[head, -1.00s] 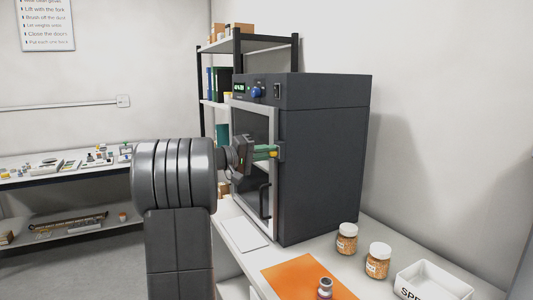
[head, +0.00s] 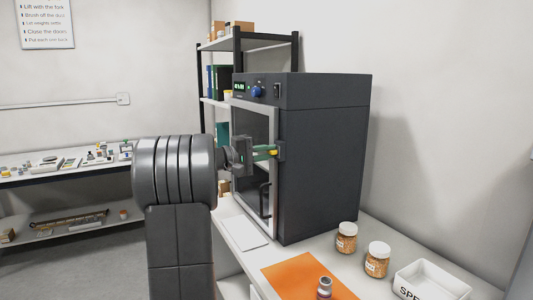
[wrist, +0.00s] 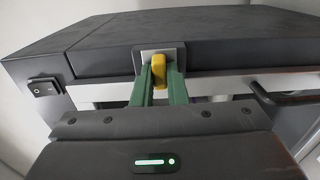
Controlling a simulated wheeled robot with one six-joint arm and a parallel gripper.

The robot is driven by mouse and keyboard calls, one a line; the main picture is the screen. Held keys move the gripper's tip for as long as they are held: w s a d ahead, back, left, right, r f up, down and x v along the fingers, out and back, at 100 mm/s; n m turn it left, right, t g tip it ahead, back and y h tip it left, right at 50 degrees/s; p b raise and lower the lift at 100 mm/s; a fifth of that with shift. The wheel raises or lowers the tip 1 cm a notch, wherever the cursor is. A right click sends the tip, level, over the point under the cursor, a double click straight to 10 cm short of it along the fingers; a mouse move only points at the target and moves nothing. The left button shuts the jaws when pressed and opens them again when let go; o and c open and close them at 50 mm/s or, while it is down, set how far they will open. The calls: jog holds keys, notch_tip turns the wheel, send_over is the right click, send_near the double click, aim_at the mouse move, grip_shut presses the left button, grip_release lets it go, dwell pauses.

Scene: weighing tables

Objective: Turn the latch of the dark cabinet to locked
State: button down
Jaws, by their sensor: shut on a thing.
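The dark cabinet (head: 325,160) stands on the table with its glazed, pale-framed door (head: 270,205) closed or nearly so. Its latch is a yellow knob (wrist: 159,70) on a pale plate at the door's edge; in the head view only a bit of yellow (head: 273,153) shows by the fingers. My gripper (head: 268,154) has green fingers, which also show in the wrist view (wrist: 160,84). They are shut on the yellow knob, one finger on each side. The knob's long side runs up and down in the wrist view. The lock marking is not readable.
A black door handle (head: 264,198) sits below the latch. A power switch (wrist: 45,87) and a blue dial (head: 257,92) are on the front panel. Two jars (head: 346,238), an orange mat (head: 295,277) and a white tray (head: 435,285) lie to the right.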

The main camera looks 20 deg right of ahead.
jog(key=c, duration=1.4)
grip_release()
jog(key=shift+c, duration=0.2)
jog(key=s+a+b, duration=0.1)
jog(key=s+a, duration=0.1)
jog(key=a, duration=1.1)
jog(key=shift+a, duration=0.4)
jog(key=d, duration=0.4)
jog(key=w+d, duration=0.1)
jog(key=d, duration=0.4)
jog(key=w+d+p, duration=0.1)
jog(key=d, duration=0.3)
jog(key=shift+d, duration=0.4)
jog(key=shift+a, duration=0.15)
